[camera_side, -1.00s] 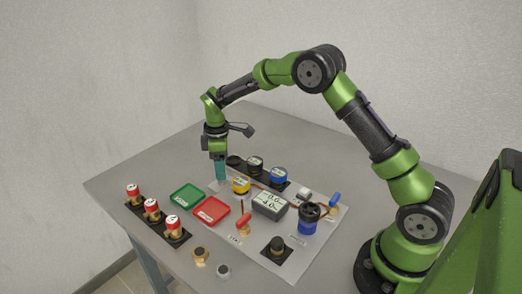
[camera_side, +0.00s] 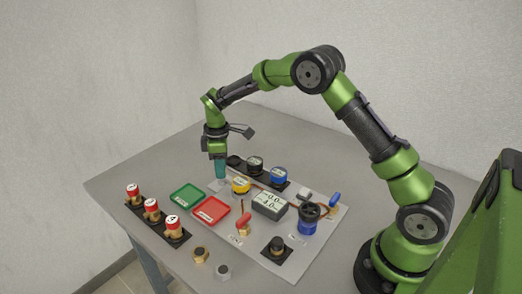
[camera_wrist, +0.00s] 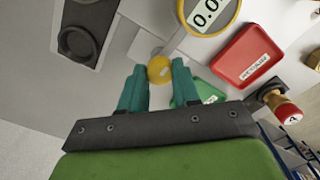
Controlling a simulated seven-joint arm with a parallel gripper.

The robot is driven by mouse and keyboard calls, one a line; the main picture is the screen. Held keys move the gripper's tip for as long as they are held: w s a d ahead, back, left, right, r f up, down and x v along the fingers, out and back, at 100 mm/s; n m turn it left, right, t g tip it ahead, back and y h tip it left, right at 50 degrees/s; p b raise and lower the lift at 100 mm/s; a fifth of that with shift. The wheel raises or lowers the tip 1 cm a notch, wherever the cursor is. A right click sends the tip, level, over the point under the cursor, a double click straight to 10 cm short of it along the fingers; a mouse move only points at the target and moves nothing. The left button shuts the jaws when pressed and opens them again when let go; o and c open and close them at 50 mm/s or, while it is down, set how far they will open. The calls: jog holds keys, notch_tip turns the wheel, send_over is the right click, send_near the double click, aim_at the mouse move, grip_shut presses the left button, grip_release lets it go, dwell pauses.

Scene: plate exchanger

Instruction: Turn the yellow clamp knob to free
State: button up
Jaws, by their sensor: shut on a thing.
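In the wrist view the yellow clamp knob (camera_wrist: 160,68) is a small round yellow piece with a pale mark on its top. It sits between the tips of the teal fingers of my gripper (camera_wrist: 159,78), which are shut on it. In the side view my gripper (camera_side: 220,176) points straight down at the far left part of the light panel (camera_side: 313,244). There the fingers hide the knob.
A yellow-rimmed gauge (camera_side: 241,185) stands just right of my fingers. The green tray (camera_side: 187,197) and red tray (camera_side: 211,210) lie in front. A grey display box (camera_side: 269,206), blue-topped part (camera_side: 279,174) and red-capped fittings (camera_side: 152,207) stand around.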

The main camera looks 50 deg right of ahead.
jog(key=m, duration=0.8)
jog(key=shift+m, duration=0.4)
jog(key=m, duration=0.4)
jog(key=shift+m, duration=0.3)
jog(key=shift+r+m, duration=0.1)
jog(key=shift+m, duration=1.9)
jog(key=o, duration=1.1)
jog(key=shift+c, duration=0.2)
